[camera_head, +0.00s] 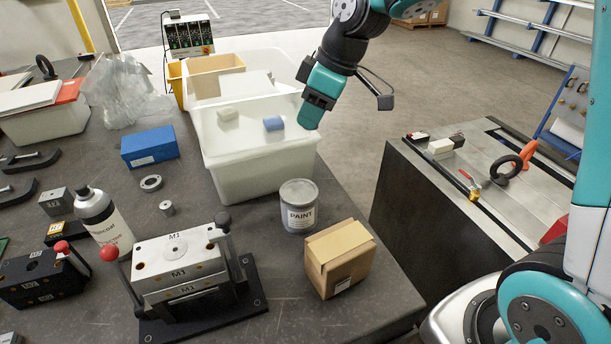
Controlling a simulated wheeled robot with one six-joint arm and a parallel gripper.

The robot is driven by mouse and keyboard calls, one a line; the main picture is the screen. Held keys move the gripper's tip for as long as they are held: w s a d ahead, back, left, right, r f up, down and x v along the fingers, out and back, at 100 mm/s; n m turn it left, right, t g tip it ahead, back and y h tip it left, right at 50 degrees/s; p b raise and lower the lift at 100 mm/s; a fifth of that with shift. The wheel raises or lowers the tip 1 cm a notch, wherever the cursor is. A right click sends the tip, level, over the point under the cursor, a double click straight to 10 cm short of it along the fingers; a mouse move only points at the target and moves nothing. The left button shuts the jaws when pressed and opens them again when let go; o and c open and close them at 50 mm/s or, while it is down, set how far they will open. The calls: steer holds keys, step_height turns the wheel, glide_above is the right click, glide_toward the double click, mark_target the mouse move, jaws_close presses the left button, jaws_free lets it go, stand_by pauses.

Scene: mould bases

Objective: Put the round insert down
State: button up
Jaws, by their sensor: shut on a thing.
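My gripper (312,113) is at the upper middle, over the right rim of the white bin (262,172). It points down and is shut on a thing. Its fingertips and the held thing do not show clearly; by the task it is the round insert. A grey metal ring (151,183) and a small metal cylinder (166,208) lie on the table, apart from the gripper. The mould base marked M1 (178,266) stands at the front on a black plate, with a round part flush in its top.
A paint can (299,206) and a cardboard box (338,258) stand right of the mould. The bin holds a white block and a blue block (273,123).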

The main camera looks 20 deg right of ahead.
mark_target(304, 190)
step_height(304, 190, down, 16)
steer(key=shift+r+p, duration=0.15)
steer(key=shift+p, duration=1)
steer(key=o, duration=1)
steer(key=b+v, duration=0.2)
steer(key=v, duration=1)
steer(key=s+a+r+m, duration=0.1)
steer(key=s+a+r, duration=0.1)
steer(key=s, duration=0.5)
steer(key=s+a+r+m+g, duration=0.1)
steer(key=s+a+r, duration=0.1)
steer(key=s+a, duration=0.2)
steer(key=s+a+r+m+g, duration=0.1)
steer(key=s+a+r+m, duration=0.1)
steer(key=s, duration=0.8)
steer(key=shift+s+a+r+y, duration=0.3)
steer(key=shift+s+a+r, duration=0.15)
steer(key=shift+a, duration=0.15)
